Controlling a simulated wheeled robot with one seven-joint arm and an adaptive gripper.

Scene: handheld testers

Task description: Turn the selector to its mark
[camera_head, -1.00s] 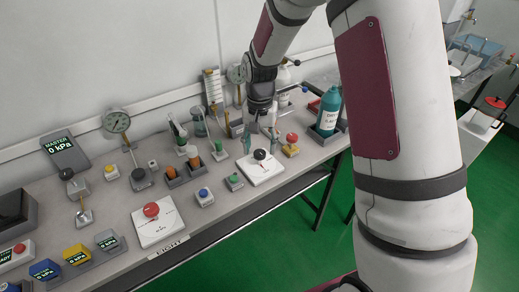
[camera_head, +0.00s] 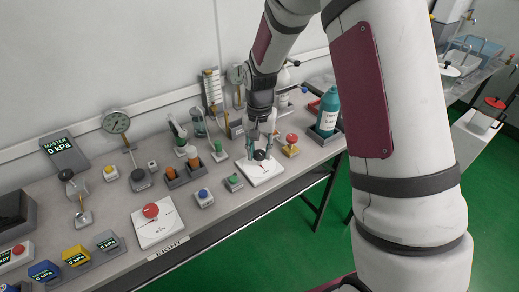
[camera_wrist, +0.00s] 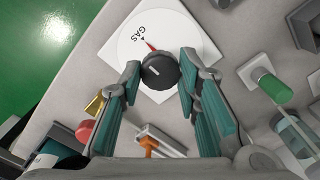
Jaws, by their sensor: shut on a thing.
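The selector is a black ribbed knob (camera_wrist: 160,71) with a short white line on top and a red pointer (camera_wrist: 151,46). It sits on a white square plate (camera_wrist: 190,40) with a round dial. The pointer's tip lies close to a small black mark by the word GAS (camera_wrist: 139,33); I cannot tell whether they line up exactly. My gripper (camera_wrist: 161,68) is shut on the knob, one teal finger on each side. In the head view my gripper (camera_head: 262,145) is down at the black knob (camera_head: 260,155) on its white plate (camera_head: 262,175).
A red button block (camera_head: 291,142) is close to the right of the plate. A green button (camera_head: 233,180) and orange-topped holders (camera_head: 194,163) are to the left. A teal bottle (camera_head: 328,110) stands further right. Another white plate with a red knob (camera_head: 151,210) is further left.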

